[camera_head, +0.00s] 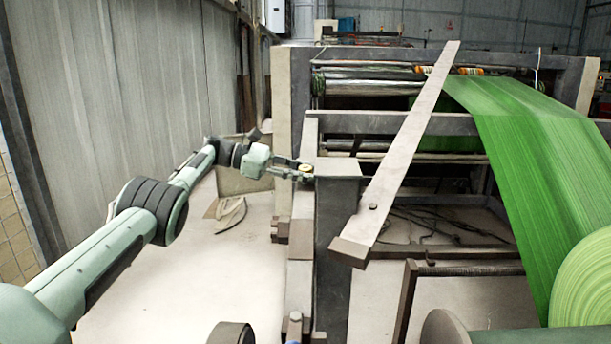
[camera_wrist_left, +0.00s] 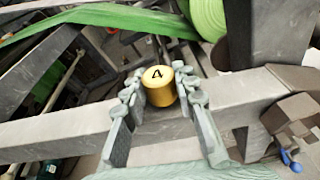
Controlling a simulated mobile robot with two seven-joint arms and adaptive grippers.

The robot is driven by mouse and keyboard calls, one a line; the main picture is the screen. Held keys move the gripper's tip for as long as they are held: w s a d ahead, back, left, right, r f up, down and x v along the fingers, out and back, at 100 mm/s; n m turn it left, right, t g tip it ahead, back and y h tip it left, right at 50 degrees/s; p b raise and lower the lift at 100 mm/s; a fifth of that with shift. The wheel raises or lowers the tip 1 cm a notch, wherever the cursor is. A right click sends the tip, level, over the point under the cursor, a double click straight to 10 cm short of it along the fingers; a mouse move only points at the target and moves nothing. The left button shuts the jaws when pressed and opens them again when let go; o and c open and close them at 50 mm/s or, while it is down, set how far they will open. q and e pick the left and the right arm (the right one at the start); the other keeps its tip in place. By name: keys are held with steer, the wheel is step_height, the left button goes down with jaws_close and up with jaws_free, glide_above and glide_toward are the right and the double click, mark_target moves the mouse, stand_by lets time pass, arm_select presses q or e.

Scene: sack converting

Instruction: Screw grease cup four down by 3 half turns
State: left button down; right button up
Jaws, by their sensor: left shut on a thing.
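Grease cup four (camera_wrist_left: 158,86) is a small brass cylinder with a black "4" on its top, seen in the left wrist view on the grey machine frame. In the head view the cup (camera_head: 306,169) is a small yellowish spot at the frame's edge. My left gripper (camera_wrist_left: 161,92) is shut on the cup, with one finger on each side of it. It also shows in the head view (camera_head: 303,172), reaching in from the left. The thread below the cup is hidden. My right gripper is not in view.
A long grey bar (camera_head: 400,150) slants across the machine to the right of the cup. A green woven web (camera_head: 535,150) runs down to a green roll (camera_head: 585,280) at the right. The floor (camera_head: 190,285) left of the frame is mostly clear.

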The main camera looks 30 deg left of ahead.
mark_target(305, 166)
arm_select(q)
steer(key=shift+a+r, duration=0.15)
steer(key=c, duration=1.3)
jaws_free()
steer(key=shift+o, duration=0.6)
step_height(305, 166, up, 10)
steer(key=shift+f, duration=0.1)
